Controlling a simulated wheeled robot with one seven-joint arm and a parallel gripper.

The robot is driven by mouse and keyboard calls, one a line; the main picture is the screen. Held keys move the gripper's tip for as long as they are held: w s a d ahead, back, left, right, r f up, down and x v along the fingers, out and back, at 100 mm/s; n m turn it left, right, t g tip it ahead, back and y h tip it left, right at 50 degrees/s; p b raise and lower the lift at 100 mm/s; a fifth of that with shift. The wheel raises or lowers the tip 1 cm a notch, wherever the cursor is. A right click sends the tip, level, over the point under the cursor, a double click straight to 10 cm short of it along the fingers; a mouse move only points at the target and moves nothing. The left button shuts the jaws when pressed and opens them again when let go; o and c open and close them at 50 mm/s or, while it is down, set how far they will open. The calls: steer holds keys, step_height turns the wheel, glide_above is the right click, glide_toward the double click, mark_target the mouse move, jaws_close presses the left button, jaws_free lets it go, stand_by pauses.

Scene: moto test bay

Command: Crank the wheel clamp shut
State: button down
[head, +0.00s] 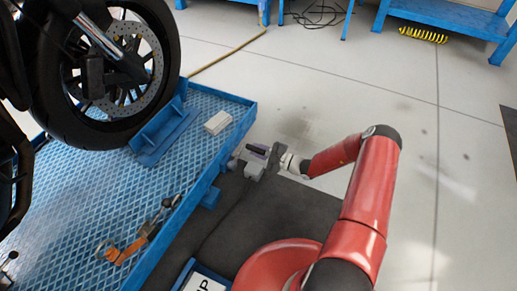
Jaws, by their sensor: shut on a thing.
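The wheel clamp (165,133) is a blue angled piece on the lift platform, against the lower right of the motorcycle's front wheel (150,60). A crank with a dark handle (257,150) and a grey block (253,171) sits at the platform's right edge. My gripper (272,157) is at the crank, reaching in from the right, and is shut on the crank handle. The fingertips are small and partly hidden, so the exact grip is unclear. I cannot tell how far the clamp is closed on the tyre.
The blue platform (90,190) has a raised rim. A yellow hose (228,52) crosses the floor. The floor at right is largely clear.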

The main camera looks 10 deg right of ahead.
steer(key=shift+d+f+b, duration=0.1)
steer(key=shift+f+b, duration=0.95)
steer(key=shift+f, duration=0.7)
steer(key=shift+s+f, duration=0.1)
steer(key=c, duration=1.3)
jaws_free()
steer(key=shift+o, duration=0.2)
steer(key=shift+r, duration=0.2)
steer(key=shift+d, duration=0.15)
steer(key=v, duration=0.7)
steer(key=shift+s+p, duration=0.2)
steer(key=shift+p, duration=0.2)
